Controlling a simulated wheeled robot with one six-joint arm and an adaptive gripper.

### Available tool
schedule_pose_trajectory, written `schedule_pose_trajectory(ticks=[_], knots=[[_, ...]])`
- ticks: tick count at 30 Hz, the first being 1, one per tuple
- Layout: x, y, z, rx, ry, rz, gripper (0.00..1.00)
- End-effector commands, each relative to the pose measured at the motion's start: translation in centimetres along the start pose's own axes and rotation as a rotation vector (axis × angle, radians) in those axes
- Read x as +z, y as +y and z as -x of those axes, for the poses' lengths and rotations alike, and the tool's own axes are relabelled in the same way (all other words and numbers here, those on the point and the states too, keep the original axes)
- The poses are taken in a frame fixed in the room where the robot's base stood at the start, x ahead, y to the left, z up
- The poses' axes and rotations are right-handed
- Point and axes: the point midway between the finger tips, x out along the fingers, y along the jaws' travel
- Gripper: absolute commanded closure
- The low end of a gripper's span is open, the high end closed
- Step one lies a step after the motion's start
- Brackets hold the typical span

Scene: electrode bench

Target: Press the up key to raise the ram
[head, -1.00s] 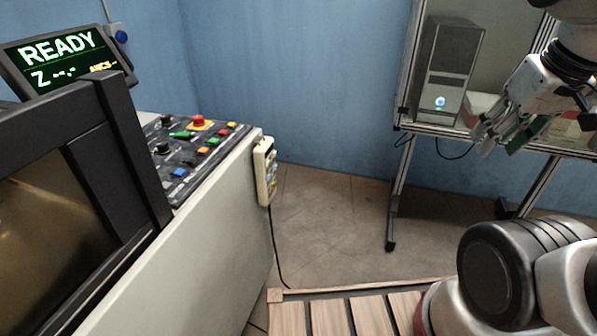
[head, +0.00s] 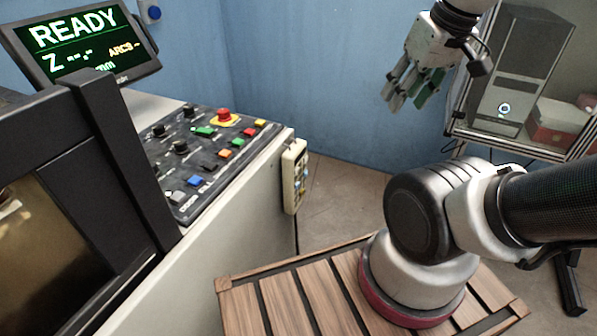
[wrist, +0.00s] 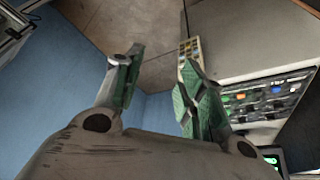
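The machine's sloped dark control panel (head: 210,155) carries several coloured buttons and knobs, with a red mushroom button at its back. A cream hand pendant (head: 293,175) with small keys hangs on the machine's right side. I cannot read which key is the up key. In the wrist view the pendant (wrist: 190,50) shows beyond the fingers and the panel (wrist: 265,100) at the right. My gripper (head: 408,98) is in the air, right of and above the pendant, pointing down. Its green-padded fingers (wrist: 160,68) are apart with nothing between them.
A screen (head: 85,45) reads READY and a Z line. A dark-framed window (head: 40,235) is at the left. A slatted wooden platform (head: 290,300) lies under my arm's base. A computer tower (head: 515,75) and red-white box (head: 560,120) stand on a bench at right.

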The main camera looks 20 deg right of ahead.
Motion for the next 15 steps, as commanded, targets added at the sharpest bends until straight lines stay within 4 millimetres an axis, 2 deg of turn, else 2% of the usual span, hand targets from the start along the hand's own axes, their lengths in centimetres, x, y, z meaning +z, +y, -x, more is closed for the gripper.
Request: schedule_pose_trajectory(ticks=[1, 6, 7, 15], knots=[[0.00, 0.00, 0.00, 0.000, 0.000, 0.000, 0.65], [0.00, 0.00, -0.01, 0.000, 0.000, 0.000, 0.96], [0.00, 0.00, -0.01, 0.000, 0.000, 0.000, 1.00], [-0.01, 0.00, -0.01, 0.000, 0.000, 0.000, 1.00]])
